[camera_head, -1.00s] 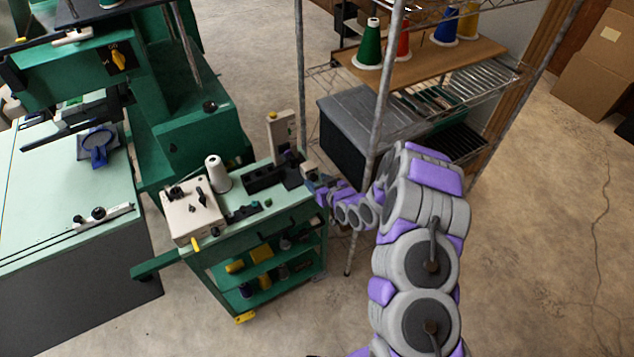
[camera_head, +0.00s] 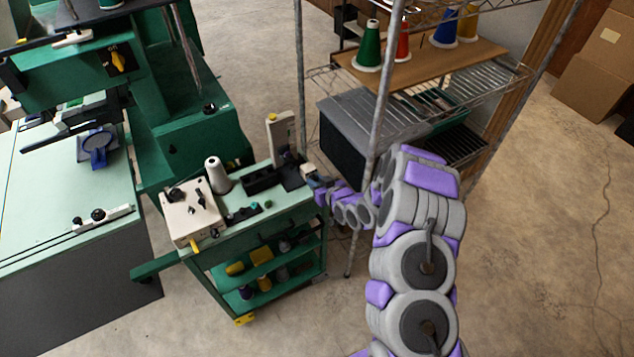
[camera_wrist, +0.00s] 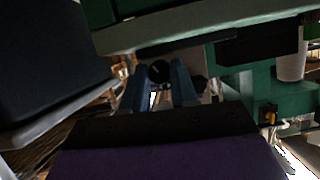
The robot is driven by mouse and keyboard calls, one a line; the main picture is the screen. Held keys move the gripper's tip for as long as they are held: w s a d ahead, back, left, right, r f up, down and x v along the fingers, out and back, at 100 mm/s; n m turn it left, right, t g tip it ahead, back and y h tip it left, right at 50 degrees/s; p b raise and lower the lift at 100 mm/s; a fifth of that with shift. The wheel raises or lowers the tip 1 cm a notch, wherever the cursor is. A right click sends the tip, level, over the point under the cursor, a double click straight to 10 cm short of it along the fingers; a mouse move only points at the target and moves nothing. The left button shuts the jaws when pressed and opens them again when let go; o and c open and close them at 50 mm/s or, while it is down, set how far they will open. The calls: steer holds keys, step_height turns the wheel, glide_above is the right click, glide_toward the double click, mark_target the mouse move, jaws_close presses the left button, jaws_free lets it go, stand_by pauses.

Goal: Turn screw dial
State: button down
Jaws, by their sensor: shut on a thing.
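The screw dial (camera_wrist: 159,71) shows in the wrist view as a small dark round knob below the edge of the green cart top. The two blue fingers of my gripper (camera_wrist: 161,88) stand on either side of it, and my gripper is shut on it. In the head view my gripper (camera_head: 314,187) is at the right end of the green cart, beside the black base (camera_head: 262,178) of an upright beige post (camera_head: 281,138). The dial itself is hidden in the head view.
The green cart (camera_head: 215,262) also carries a beige control box (camera_head: 191,212) and a white thread cone (camera_head: 217,175). A wire shelf (camera_head: 480,85) with thread cones stands close behind my arm. A green machine (camera_head: 195,125) is at left.

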stand_by(0.3)
steer(key=shift+w+d+m+g+y+p, duration=0.15)
steer(key=shift+m+g+y+p, duration=0.15)
steer(key=shift+m+y+p, duration=0.65)
steer(key=shift+m+g+y+p, duration=0.3)
steer(key=shift+m+y+p, duration=0.05)
steer(key=shift+m+p, duration=0.8)
steer(key=c, duration=0.9)
jaws_free()
steer(key=shift+d+f, duration=0.1)
steer(key=p+v, duration=0.2)
steer(key=v, duration=1.5)
steer(key=shift+d, duration=0.1)
